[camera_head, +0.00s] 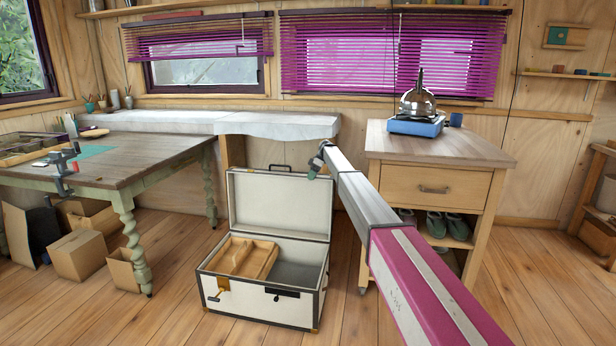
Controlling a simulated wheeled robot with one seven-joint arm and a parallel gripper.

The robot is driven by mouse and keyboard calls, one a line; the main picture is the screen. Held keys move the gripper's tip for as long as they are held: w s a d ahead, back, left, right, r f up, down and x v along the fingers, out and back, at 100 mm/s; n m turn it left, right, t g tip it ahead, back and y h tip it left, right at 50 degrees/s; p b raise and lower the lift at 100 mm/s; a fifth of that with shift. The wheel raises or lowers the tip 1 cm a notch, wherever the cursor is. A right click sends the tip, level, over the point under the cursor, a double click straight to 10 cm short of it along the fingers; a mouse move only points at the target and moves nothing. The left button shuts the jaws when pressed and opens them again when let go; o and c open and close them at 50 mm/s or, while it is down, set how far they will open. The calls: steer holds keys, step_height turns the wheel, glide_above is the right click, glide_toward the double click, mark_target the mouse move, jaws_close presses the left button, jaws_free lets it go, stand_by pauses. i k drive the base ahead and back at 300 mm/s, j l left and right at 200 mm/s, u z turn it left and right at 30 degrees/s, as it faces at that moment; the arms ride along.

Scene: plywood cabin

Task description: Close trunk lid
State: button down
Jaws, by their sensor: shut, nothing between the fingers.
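A cream trunk (262,306) with dark edging stands on the wooden floor. Its lid (280,204) is open and stands upright at the back, with a dark handle on its top edge. A wooden tray (244,257) sits in the left half of the trunk; the right half looks empty. My arm reaches in from the lower right, and my gripper (314,168) is at the lid's upper right corner. The gripper is small in view and looks shut, with nothing seen in it. I cannot tell whether it touches the lid.
A wooden cabinet (436,187) stands right of the trunk, with a kettle (418,98) on a blue stove on top and shoes on its shelf. A green-legged table (120,165) and cardboard boxes (78,254) are at left. Floor in front of the table is clear.

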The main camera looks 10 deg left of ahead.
mark_target(268, 202)
steer(key=i, duration=1)
